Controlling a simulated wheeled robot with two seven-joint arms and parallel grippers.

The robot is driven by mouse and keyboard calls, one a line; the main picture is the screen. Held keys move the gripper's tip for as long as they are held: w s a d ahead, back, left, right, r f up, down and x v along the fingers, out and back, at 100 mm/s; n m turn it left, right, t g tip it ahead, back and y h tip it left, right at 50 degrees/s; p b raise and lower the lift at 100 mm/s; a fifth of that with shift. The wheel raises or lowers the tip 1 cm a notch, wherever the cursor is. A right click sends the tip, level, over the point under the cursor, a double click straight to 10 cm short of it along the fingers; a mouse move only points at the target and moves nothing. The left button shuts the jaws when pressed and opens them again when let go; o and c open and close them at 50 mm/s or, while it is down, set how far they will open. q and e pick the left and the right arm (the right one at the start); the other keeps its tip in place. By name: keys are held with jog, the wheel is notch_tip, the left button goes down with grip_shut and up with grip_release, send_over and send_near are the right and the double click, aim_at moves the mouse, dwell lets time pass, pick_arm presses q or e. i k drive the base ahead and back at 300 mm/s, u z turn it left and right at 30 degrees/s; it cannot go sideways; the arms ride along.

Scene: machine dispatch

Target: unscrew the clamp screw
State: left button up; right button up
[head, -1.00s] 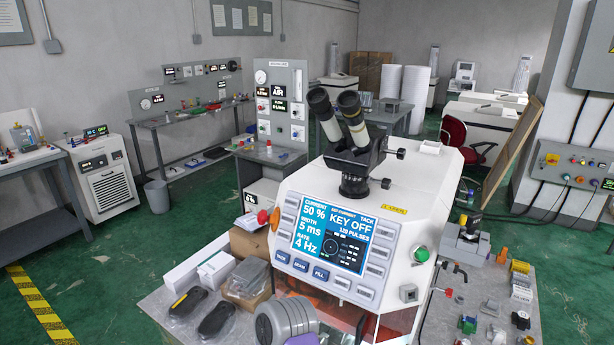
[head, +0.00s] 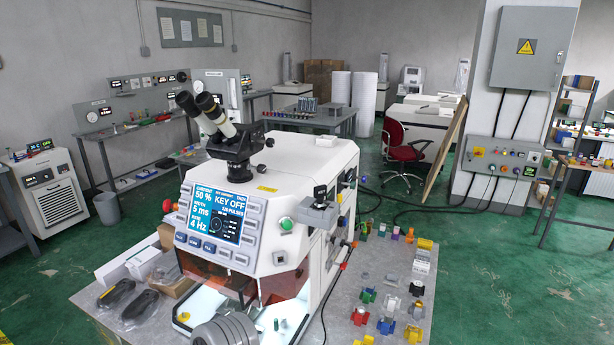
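I cannot single out the clamp screw with certainty. A white bench machine (head: 275,255) with a blue "KEY OFF" screen (head: 215,214) stands on the near table. Its black microscope mount (head: 235,150) carries small dark knobs (head: 269,143) on its right side. A grey block fixture (head: 318,214) with a black knob (head: 320,192) on top sits at the machine's right side. Neither of my grippers shows in the head view, so their state is hidden.
The near table (head: 395,262) holds several small coloured holders, such as a yellow one (head: 413,333), and a dark cable. A red chair (head: 403,148) and a wooden board (head: 445,150) stand behind. Green floor (head: 520,265) is clear to the right.

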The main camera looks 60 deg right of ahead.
aim_at(261, 168)
jog(key=k, duration=0.15)
jog(key=z, duration=1)
